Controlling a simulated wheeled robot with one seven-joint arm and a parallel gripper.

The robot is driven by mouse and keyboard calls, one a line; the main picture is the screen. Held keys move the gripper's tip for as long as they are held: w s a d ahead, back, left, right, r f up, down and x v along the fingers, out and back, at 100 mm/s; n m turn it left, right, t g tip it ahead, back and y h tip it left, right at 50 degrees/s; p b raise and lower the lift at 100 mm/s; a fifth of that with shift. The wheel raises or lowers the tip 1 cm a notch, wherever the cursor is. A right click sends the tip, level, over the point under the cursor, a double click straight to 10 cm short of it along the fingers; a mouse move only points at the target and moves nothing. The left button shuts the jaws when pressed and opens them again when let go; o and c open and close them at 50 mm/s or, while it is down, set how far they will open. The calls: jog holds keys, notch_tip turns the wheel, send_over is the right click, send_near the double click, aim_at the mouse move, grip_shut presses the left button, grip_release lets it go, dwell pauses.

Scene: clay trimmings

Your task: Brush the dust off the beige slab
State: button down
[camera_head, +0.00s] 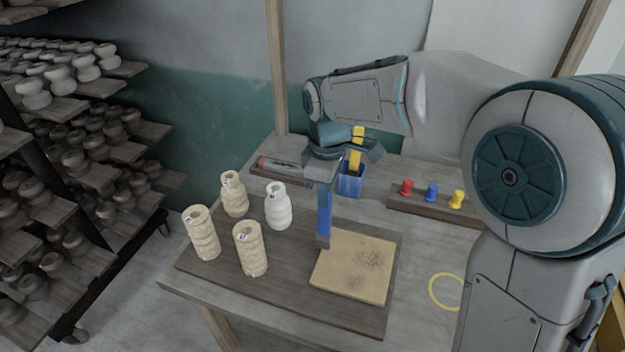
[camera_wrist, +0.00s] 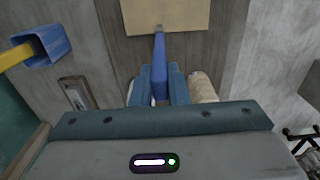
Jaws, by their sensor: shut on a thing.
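The beige slab (camera_head: 335,283) lies flat on a dark board on the table. Dark dust specks (camera_head: 373,258) are spread over its middle and back right part. My gripper (camera_head: 323,178) is shut on a blue brush (camera_head: 325,213), which points down at the slab's back left corner. In the wrist view the brush (camera_wrist: 159,68) runs out from between the fingers (camera_wrist: 158,88), and its tip overlaps the edge of the slab (camera_wrist: 195,14). I cannot tell whether the tip touches the slab.
Three beige vases (camera_head: 250,250) and a white vase (camera_head: 277,207) stand left of the slab. A blue cup (camera_head: 351,183) holding a yellow-handled tool stands behind. A wooden strip with coloured pegs (camera_head: 431,194) and a yellow ring (camera_head: 432,291) are at right.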

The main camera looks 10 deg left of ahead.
notch_tip(320, 180, up, 2)
jog(key=shift+r+p, duration=0.25)
jog(key=shift+p, duration=0.05)
jog(key=shift+d+r+p, duration=0.15)
jog(key=shift+r+p, duration=0.5)
jog(key=shift+r, duration=0.05)
jog(key=shift+r+p, duration=1.65)
jog(key=shift+r, duration=0.45)
jog(key=shift+f, duration=0.1)
